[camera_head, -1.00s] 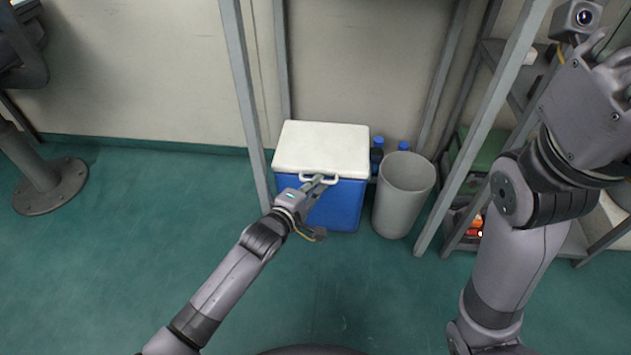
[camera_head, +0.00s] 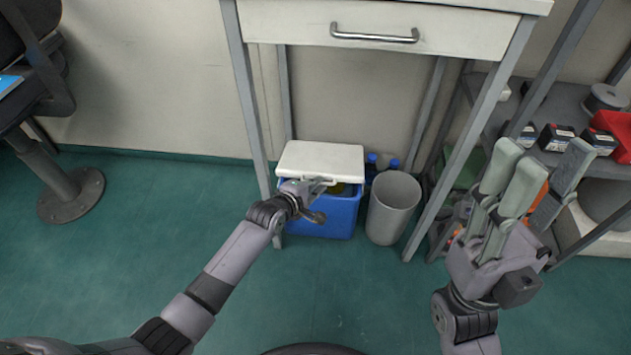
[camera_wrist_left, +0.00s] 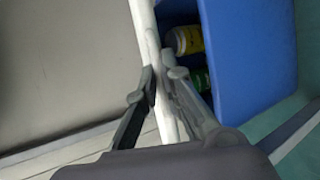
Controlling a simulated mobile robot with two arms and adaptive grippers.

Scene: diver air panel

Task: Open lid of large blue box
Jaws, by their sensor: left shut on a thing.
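The large blue box (camera_head: 335,222) stands on the floor under the table, and its white lid (camera_head: 320,161) is partly raised at the front. A dark gap with a bit of yellow shows below the lid. My left gripper (camera_head: 318,187) is at the lid's front edge, shut on the lid's handle. In the left wrist view its fingers (camera_wrist_left: 160,88) lie on either side of the white edge, and the open inside of the blue box (camera_wrist_left: 240,60) holds a yellow-labelled can (camera_wrist_left: 187,40) and a green one (camera_wrist_left: 200,80). My right gripper (camera_head: 540,185) is raised at the right, fingers spread and empty.
A grey bin (camera_head: 393,208) stands close to the box's right side, with blue-capped bottles (camera_head: 372,160) behind. The table drawer (camera_head: 380,28) is above and a table leg (camera_head: 247,110) is at left. A shelf (camera_head: 570,110) is at right. Floor in front is clear.

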